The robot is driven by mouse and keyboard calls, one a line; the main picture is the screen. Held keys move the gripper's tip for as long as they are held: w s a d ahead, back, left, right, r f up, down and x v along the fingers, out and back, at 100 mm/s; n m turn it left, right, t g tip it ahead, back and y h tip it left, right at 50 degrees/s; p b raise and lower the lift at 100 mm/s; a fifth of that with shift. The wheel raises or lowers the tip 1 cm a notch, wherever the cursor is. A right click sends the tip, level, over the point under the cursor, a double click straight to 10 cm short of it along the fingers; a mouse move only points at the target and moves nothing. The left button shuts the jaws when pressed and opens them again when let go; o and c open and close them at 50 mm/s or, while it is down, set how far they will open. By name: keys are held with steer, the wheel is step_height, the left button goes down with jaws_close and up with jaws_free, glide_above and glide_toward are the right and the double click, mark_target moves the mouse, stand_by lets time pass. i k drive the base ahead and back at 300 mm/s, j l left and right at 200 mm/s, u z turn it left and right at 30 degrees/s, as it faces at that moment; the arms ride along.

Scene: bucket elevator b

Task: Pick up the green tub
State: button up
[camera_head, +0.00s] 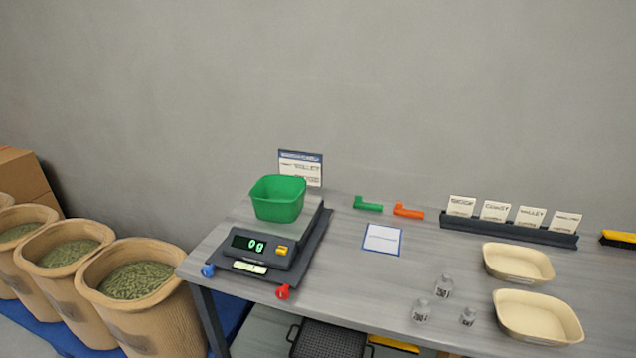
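The green tub (278,200) stands upright on the platform of a digital scale (262,243) at the left part of the grey table. The tub is open at the top, and its inner floor is mostly hidden by its front wall. The scale's display reads 0 g. My gripper is not in view.
Behind the scale stands a small sign (301,166). To the right are green (368,206) and orange (408,211) pieces, a white card (382,239), a card rack (508,231), small clear weights (443,286) and two cream trays (518,264). Filled sacks (141,290) stand left of the table.

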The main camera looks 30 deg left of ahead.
mark_target(276, 197)
steer(key=u, duration=1.1)
